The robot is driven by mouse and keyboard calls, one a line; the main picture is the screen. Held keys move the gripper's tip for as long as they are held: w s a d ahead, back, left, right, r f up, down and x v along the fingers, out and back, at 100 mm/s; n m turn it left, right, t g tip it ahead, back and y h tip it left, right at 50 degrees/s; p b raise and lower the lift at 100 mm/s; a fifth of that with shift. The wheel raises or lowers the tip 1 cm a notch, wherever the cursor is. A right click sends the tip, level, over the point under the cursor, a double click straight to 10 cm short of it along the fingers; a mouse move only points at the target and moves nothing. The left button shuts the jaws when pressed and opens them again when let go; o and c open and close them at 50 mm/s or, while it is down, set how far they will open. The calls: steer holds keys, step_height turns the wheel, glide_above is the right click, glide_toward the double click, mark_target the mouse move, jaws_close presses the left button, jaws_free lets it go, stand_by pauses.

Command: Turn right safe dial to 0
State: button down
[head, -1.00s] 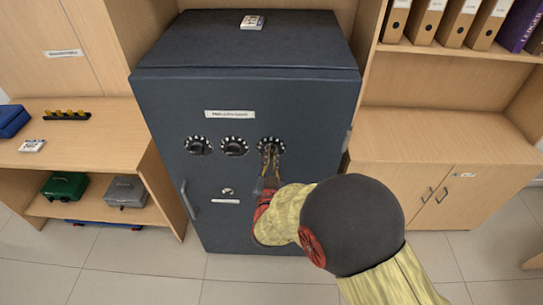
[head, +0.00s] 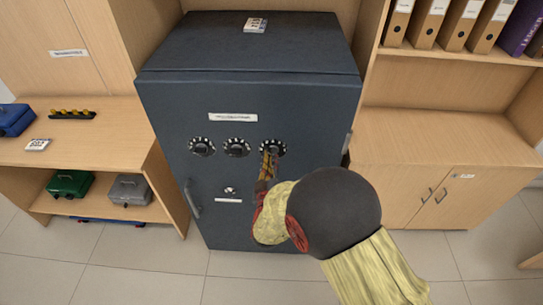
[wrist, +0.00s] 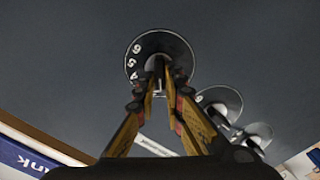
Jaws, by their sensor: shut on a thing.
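The dark grey safe (head: 300,205) stands in the middle of the head view with three dials in a row on its door. The right dial (head: 280,146) is partly covered by my gripper (head: 270,155). In the wrist view the same dial (wrist: 140,48) shows white digits on a black ring, among them 6, 5 and 4 on its left side. My gripper (wrist: 160,80) is shut on the dial's knob, with both fingers reaching up to its centre. The digit at the index mark cannot be read. The middle dial (head: 236,147) and left dial (head: 202,147) stand free.
A door handle (head: 192,198) is at the safe's lower left, with a keyhole plate (head: 230,190) beside it. A numbered card (head: 256,25) lies on top of the safe. Shelves with cash boxes (head: 70,184) stand left, a cabinet (head: 430,150) right.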

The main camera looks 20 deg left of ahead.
steer(key=shift+a+f+n+p, duration=0.15)
steer(key=shift+n+p, duration=0.75)
steer(key=shift+n, duration=1.5)
steer(key=shift+f+n+p, duration=0.15)
steer(key=shift+n+p, duration=0.7)
steer(key=shift+n, duration=1.55)
steer(key=c, duration=2)
jaws_free()
steer(key=shift+o, duration=0.6)
steer(key=v, duration=1.2)
